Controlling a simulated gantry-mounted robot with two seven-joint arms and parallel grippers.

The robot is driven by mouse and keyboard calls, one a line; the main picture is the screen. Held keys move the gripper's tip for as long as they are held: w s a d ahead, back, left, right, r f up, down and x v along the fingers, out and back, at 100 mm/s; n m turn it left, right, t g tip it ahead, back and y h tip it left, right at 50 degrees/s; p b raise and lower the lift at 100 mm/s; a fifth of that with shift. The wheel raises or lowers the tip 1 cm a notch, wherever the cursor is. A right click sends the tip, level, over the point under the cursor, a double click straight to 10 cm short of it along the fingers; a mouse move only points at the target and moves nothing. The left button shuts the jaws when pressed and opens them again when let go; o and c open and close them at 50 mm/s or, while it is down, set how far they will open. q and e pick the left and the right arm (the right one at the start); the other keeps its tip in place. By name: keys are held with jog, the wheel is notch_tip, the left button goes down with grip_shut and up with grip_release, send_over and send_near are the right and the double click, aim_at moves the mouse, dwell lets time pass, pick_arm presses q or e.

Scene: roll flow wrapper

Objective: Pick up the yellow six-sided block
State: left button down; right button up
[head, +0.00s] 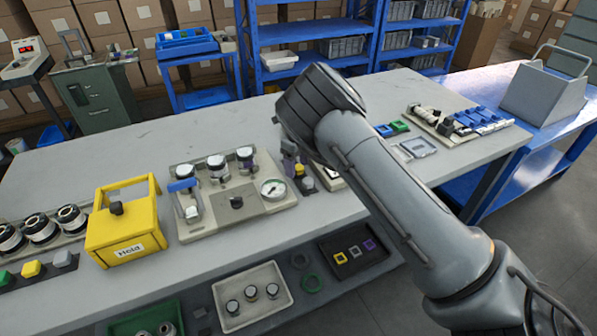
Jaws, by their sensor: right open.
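A small yellow piece (299,170) shows on the grey bench just below my right wrist, among small dark, purple and grey pieces. It is partly hidden, and I cannot make out its number of sides. My right gripper (291,154) points down at this cluster and is mostly covered by my own wrist. It is open, close to the yellow piece; whether they touch cannot be told. Another yellow block (32,269) sits in a dark rack at the far left, between a green and a grey one. My left gripper is not in view.
A yellow box marked Hold (126,247) and a beige fixture with a gauge (250,209) stand left of the cluster. A board with blue and white parts (459,125) lies at right. A white tray (279,320) and a black tray (374,262) are in front, lower. The bench's back left is clear.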

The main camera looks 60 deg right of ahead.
jog(key=shift+c, duration=0.3)
jog(key=c, duration=1.1)
jog(key=shift+o, duration=0.2)
jog(key=shift+r, duration=0.15)
